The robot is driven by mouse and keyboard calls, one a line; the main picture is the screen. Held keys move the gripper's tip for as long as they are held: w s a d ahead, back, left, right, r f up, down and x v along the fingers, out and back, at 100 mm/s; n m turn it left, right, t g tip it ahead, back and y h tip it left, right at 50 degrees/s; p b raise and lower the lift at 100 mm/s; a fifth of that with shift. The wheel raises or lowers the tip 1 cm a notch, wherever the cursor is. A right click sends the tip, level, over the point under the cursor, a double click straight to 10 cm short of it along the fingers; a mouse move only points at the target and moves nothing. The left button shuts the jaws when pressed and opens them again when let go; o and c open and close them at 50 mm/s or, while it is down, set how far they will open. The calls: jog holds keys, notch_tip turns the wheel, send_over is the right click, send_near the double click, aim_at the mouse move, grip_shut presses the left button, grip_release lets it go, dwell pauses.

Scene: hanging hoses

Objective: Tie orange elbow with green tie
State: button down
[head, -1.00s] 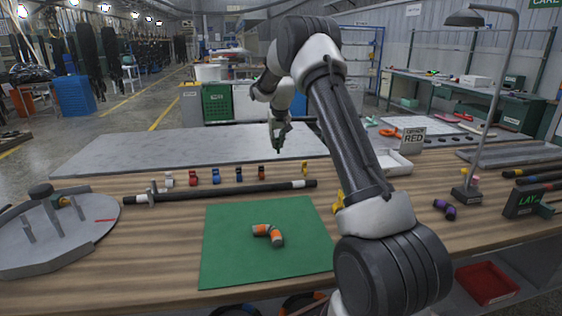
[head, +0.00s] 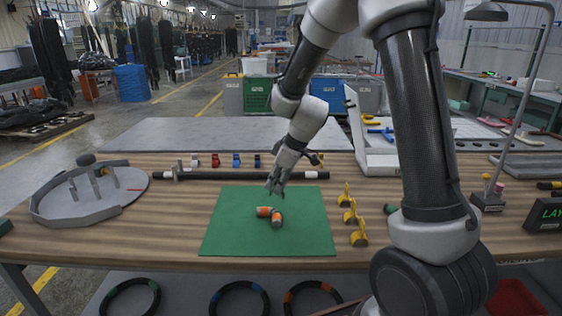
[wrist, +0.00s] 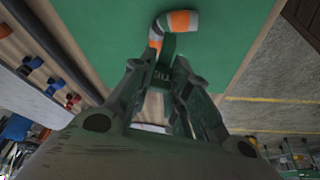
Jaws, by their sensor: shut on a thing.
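The orange elbow (head: 269,214), a short bent piece with orange and grey bands, lies on the green mat (head: 225,238). It also shows at the top of the wrist view (wrist: 180,22). My gripper (head: 276,188) points down over the mat, just behind the elbow. In the wrist view, my gripper (wrist: 163,72) is shut on a small dark green piece, which looks like the green tie (wrist: 166,46). The tie is close to the elbow's end; I cannot tell whether they touch. The green blends with the mat, so its outline is unclear.
A long dark hose (head: 222,175) lies behind the mat, with several small coloured pieces beyond it. Yellow clamps (head: 359,236) stand right of the mat. A grey round fixture (head: 75,205) is at left. A white tray (head: 375,163) stands at right back.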

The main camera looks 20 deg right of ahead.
aim_at(277, 215)
jog(key=shift+s+a+f+n+g+y, duration=0.2)
jog(key=shift+s+n+g, duration=0.2)
jog(key=shift+n, duration=0.65)
jog(key=shift+s+a+f+n+g+y, duration=0.1)
jog(key=shift+s+f+n+g+y, duration=0.2)
jog(key=shift+n, duration=0.75)
jog(key=shift+r, duration=0.1)
jog(key=shift+f, duration=1.9)
jog(key=shift+f, duration=0.15)
jog(key=shift+f, duration=1.05)
jog(key=shift+f, duration=0.55)
